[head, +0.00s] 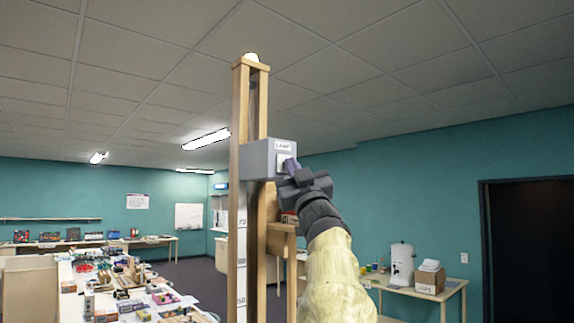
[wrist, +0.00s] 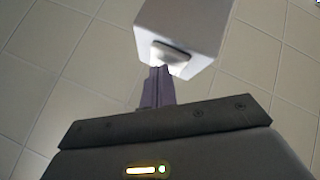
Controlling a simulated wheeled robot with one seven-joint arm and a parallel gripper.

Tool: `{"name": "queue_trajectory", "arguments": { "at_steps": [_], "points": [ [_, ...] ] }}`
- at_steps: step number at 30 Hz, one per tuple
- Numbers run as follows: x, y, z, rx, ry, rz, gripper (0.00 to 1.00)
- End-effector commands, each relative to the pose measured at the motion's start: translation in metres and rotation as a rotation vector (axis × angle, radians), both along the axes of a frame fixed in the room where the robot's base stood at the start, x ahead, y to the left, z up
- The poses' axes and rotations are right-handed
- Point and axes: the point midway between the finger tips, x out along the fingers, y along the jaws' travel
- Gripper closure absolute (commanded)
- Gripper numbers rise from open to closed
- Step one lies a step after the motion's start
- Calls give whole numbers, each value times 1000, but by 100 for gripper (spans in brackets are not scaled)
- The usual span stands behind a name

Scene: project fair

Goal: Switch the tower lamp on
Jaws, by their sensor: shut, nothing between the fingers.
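The tall wooden tower (head: 239,210) stands at the centre of the head view, with a white lamp (head: 251,57) on its top that looks bright. A grey switch box (head: 256,160) labelled "LAMP" is fixed to the tower. A pale switch plate (head: 283,162) is on its face. In the wrist view the box (wrist: 180,25) is ahead, with the switch (wrist: 171,54) on its near side. My gripper (head: 291,165) is shut and empty, its fingertips (wrist: 158,72) at the switch's lower edge. I cannot tell whether they touch it. The fingers partly hide the switch.
A long table (head: 150,303) with models runs along the lower left. A wooden stand (head: 280,238) is behind the tower. A side table (head: 450,290) with a white dispenser (head: 402,264) and a box (head: 430,280) stands at right. The air around the upper tower is clear.

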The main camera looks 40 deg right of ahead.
Motion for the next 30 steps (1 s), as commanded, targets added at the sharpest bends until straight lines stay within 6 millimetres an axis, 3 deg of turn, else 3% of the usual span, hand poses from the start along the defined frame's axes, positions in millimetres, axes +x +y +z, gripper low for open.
{"name": "queue_trajectory", "arguments": {
  "at_steps": [18, 30],
  "points": [
    [-9, -1, -1, 0, 1, 0, 100],
    [-40, -3, -1, -1, -1, -1, 100]
  ]
}}
